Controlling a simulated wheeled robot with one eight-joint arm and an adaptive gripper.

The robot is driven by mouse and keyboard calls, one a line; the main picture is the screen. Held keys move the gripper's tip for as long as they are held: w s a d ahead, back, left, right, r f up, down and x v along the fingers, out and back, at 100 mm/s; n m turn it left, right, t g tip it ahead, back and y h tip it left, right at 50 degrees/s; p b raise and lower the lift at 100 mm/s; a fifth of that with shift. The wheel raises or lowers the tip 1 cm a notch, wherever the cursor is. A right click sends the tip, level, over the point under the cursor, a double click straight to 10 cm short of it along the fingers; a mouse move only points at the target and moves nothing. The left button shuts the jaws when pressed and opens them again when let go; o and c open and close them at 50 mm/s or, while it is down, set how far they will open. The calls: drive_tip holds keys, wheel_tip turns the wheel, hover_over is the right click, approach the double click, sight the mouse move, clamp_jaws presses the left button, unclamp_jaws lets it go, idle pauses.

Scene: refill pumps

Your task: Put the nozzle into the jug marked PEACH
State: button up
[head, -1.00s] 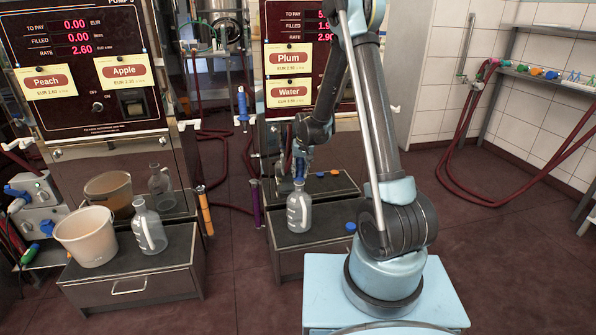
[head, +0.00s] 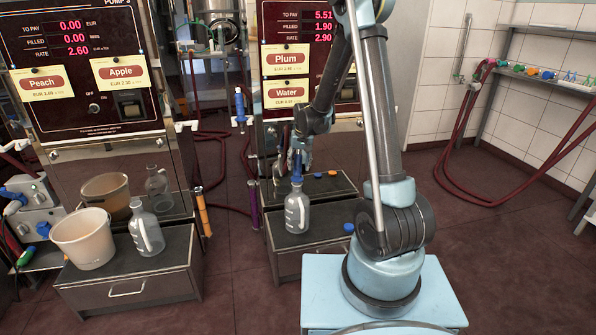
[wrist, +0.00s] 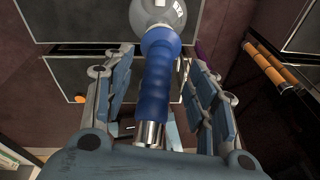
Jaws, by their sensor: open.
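A blue nozzle (wrist: 158,75) with a metal tube end stands between the spread fingers of my gripper (wrist: 150,98) in the wrist view. Its far end meets the mouth of a grey jug (wrist: 160,12); how deep it sits is hidden. In the head view the nozzle (head: 296,182) is at the top of this jug (head: 297,212), upright on the right pump's stand. My gripper (head: 298,158) is open around the nozzle, just above the jug. Its lettering is only partly in view and I cannot read it. Another clear jug (head: 146,232) stands on the left stand, its marking unreadable.
A beige bucket (head: 83,240) is beside the left jug. The left pump has Peach (head: 41,84) and Apple (head: 121,71) labels; the right has Plum (head: 286,59) and Water (head: 286,93). Blue caps and an orange one lie near the right jug. Hoses hang at the right wall.

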drive_tip(key=a+v, duration=0.1)
drive_tip(key=v, duration=0.6)
drive_tip(key=s+d+r, duration=0.5)
drive_tip(key=s+d, duration=0.2)
drive_tip(key=s, duration=0.2)
drive_tip(key=s+d+r, duration=0.5)
drive_tip(key=s+d, duration=0.3)
drive_tip(key=s+d+f, duration=0.2)
drive_tip(key=s, duration=0.5)
drive_tip(key=s+d+f, duration=0.1)
drive_tip(key=s+d, duration=0.2)
drive_tip(key=s, duration=0.4)
drive_tip(key=s+d+f+m+h, duration=0.1)
drive_tip(key=s+d+f, duration=0.1)
drive_tip(key=s, duration=0.5)
drive_tip(key=shift+s+d+f, duration=0.25)
drive_tip(key=shift+d+f, duration=0.1)
drive_tip(key=shift+d, duration=0.1)
